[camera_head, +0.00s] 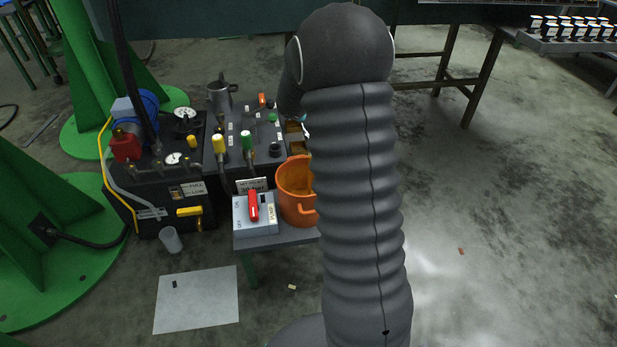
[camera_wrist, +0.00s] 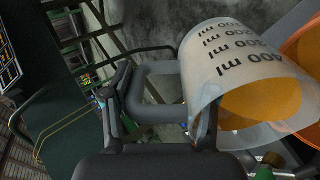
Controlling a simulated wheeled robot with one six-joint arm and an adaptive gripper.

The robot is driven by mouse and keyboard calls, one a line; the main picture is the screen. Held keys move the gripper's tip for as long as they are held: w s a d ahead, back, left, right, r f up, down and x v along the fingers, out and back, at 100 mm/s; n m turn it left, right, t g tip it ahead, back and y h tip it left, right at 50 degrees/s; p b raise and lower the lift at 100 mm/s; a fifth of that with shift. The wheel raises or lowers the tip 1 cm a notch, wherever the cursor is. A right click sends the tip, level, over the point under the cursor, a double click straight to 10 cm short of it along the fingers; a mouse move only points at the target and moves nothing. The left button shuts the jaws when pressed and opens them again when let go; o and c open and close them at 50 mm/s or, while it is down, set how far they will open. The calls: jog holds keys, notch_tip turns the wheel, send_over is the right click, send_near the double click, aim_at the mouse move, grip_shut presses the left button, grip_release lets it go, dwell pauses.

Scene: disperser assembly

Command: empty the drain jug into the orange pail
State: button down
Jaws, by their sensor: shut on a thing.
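The drain jug (camera_wrist: 235,75) is a pale translucent vessel with black ml marks. In the wrist view it is tilted well over, its mouth toward the lower right. Orange shows in its mouth; I cannot tell whether this is liquid or the pail seen through it. My gripper (camera_wrist: 158,112) is shut on its grey handle (camera_wrist: 155,72). The orange pail (camera_head: 291,190) stands upright on a low bench, partly behind my arm; its rim and wall also show beside the jug in the wrist view (camera_wrist: 309,45). In the head view my arm hides the gripper and jug.
A grey switch box (camera_head: 256,222) with a red lever is left of the pail. A black hydraulic unit (camera_head: 160,195) with gauges and valves stands farther left. Floor at right is mostly clear.

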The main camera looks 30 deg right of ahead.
jog(key=shift+s+a+t+h+b, duration=0.15)
jog(key=shift+a+h+b, duration=0.45)
jog(key=shift+b, duration=1.1)
jog(key=shift+s+a+t+h+b, duration=0.1)
jog(key=shift+a+t+h+b, duration=0.2)
jog(key=shift+h+b, duration=0.95)
jog(key=shift+y+b, duration=0.45)
jog(key=shift+b, duration=0.3)
jog(key=shift+a+r+b, duration=0.15)
jog(key=shift+b, duration=0.4)
jog(key=a+h+b, duration=0.1)
jog(key=b, duration=0.2)
jog(key=shift+s+r+h+b, duration=0.1)
jog(key=shift+r+h+b, duration=0.2)
jog(key=shift+r+b, duration=0.1)
